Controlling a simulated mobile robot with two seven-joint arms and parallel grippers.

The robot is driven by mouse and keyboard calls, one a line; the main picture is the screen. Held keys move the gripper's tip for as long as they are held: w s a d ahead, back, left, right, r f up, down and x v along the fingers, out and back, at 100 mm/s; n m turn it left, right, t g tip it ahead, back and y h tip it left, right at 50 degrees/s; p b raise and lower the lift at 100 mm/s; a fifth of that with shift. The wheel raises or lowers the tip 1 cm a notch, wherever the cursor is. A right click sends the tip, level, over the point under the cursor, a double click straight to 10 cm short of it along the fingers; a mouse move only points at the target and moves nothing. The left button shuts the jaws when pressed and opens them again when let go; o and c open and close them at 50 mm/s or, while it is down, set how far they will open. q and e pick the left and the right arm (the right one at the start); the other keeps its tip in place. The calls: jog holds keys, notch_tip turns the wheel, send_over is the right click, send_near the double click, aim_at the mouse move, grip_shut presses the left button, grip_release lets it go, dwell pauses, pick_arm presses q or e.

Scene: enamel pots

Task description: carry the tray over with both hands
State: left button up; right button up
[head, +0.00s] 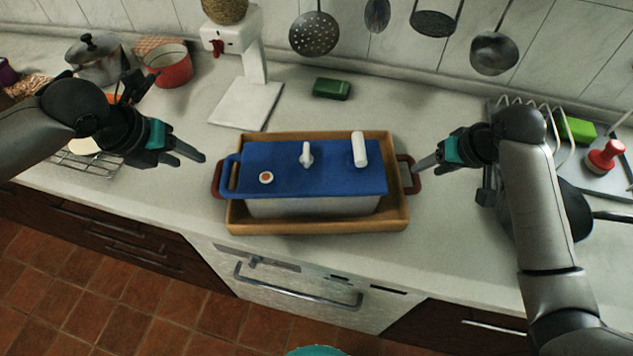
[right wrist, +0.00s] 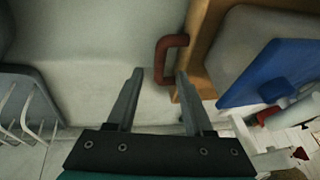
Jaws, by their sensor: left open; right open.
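The wooden tray (head: 320,227) lies on the counter with a dark red handle at each end, the left one (head: 216,180) and the right one (head: 411,174). A pale box-shaped pot (head: 315,207) with a blue lid (head: 330,180) stands in it. My left gripper (head: 192,161) is open and empty, a little left of and behind the left handle. My right gripper (head: 418,165) is open at the right handle. In the right wrist view, that handle (right wrist: 162,60) shows between the fingertips, closer to the right finger; contact cannot be told.
A white scale-like stand (head: 247,103) and a green block (head: 331,88) are behind the tray. A red pot (head: 168,65) and a grey pot (head: 95,58) are back left. A wire rack (head: 530,115) and a red stamp-like object (head: 605,155) are at right. Utensils hang behind.

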jog(key=v, duration=0.6)
jog(key=shift+r, duration=0.3)
jog(key=shift+s+d, duration=0.1)
jog(key=shift+s, duration=0.05)
